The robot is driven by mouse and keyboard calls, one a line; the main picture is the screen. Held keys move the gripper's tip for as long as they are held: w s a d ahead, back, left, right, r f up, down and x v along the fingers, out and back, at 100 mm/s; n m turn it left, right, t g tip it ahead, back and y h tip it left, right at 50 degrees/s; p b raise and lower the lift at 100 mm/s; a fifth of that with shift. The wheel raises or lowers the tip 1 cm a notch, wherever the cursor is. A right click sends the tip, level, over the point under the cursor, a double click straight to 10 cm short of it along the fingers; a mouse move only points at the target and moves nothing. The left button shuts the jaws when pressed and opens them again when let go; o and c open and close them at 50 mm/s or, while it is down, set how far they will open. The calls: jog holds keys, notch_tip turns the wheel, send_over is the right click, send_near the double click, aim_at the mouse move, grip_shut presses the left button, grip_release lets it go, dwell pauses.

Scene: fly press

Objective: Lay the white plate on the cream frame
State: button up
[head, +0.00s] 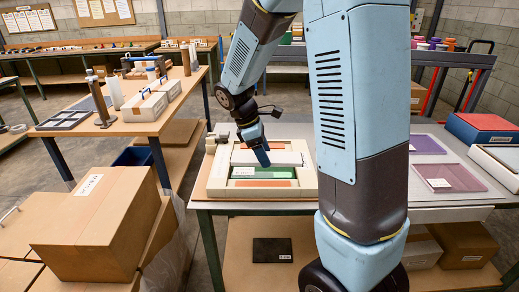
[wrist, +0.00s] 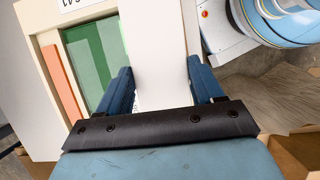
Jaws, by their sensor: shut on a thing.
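My gripper (head: 264,158) reaches down over the cream frame (head: 213,180) on the bench. In the wrist view my gripper (wrist: 163,78) is shut on the white plate (wrist: 158,40), which runs away from me between the two blue fingers. In the head view the white plate (head: 287,159) appears as a pale bar across the frame's middle. I cannot tell whether it touches the frame.
A purple panel (head: 425,145) and a pink panel (head: 447,178) lie on the bench at the right, beyond my arm. A cardboard box (head: 95,225) is at the lower left. A dark plate (head: 272,250) lies on the lower shelf.

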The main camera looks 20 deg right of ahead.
jog(key=shift+a+f, duration=0.3)
jog(key=shift+f, duration=0.45)
jog(key=shift+a+f, duration=0.25)
jog(key=shift+f, duration=2.5)
jog(key=shift+w+d, duration=0.1)
jog(key=shift+w, duration=0.05)
jog(key=shift+f, duration=0.25)
jog(key=o, duration=1.2)
jog(key=v, duration=1.3)
jog(key=shift+r, duration=0.35)
